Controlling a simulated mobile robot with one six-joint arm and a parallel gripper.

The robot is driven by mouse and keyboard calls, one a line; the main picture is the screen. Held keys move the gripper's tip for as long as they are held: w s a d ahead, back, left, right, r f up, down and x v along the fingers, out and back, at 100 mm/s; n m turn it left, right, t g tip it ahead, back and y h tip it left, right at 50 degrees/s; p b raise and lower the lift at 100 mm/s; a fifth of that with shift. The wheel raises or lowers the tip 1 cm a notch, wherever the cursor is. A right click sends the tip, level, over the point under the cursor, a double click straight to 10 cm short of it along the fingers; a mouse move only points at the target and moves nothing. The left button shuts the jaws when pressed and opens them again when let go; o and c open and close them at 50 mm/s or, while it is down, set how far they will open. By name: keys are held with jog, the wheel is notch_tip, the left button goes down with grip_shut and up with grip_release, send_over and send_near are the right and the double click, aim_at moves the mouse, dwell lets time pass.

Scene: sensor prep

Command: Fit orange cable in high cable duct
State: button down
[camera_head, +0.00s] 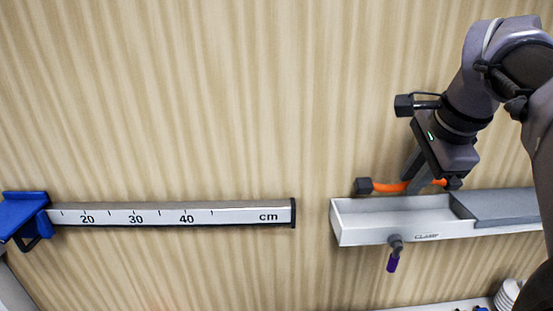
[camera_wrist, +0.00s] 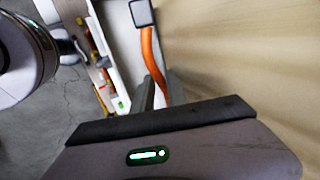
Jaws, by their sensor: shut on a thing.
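My gripper (camera_head: 416,184) is shut on the orange cable (camera_head: 387,187), which has a dark block-like end on its left and another dark end on its right, partly behind the gripper. The cable lies roughly level, just above the back edge of the pale cable duct (camera_head: 362,236). I cannot tell whether it touches the duct. The duct's left part is open and looks empty; a grey cover (camera_head: 508,206) lies over its right part. In the wrist view the orange cable (camera_wrist: 149,53) runs from a dark square end into the gripper (camera_wrist: 154,92).
A dark clamp with a purple handle (camera_head: 393,262) sticks out from the duct's front. A ruler rail (camera_head: 170,214) and a blue bracket (camera_head: 25,215) are on the wall at left. White stacked items (camera_head: 507,294) stand lower right.

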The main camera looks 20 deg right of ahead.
jog(key=shift+s+f+b, duration=1.1)
jog(key=shift+s+b, duration=0.15)
jog(key=b+x, duration=0.2)
jog(key=x, duration=0.1)
jog(key=shift+w+a+f+b, duration=0.1)
jog(key=shift+a+f+b, duration=0.05)
jog(key=shift+f+b, duration=0.2)
jog(key=shift+f, duration=0.15)
jog(key=shift+s, duration=0.4)
jog(key=shift+w, duration=0.1)
jog(key=shift+w, duration=0.15)
jog(key=shift+s, duration=0.2)
jog(key=shift+w, duration=0.1)
jog(key=shift+f+b, duration=0.3)
jog(key=shift+b, duration=0.05)
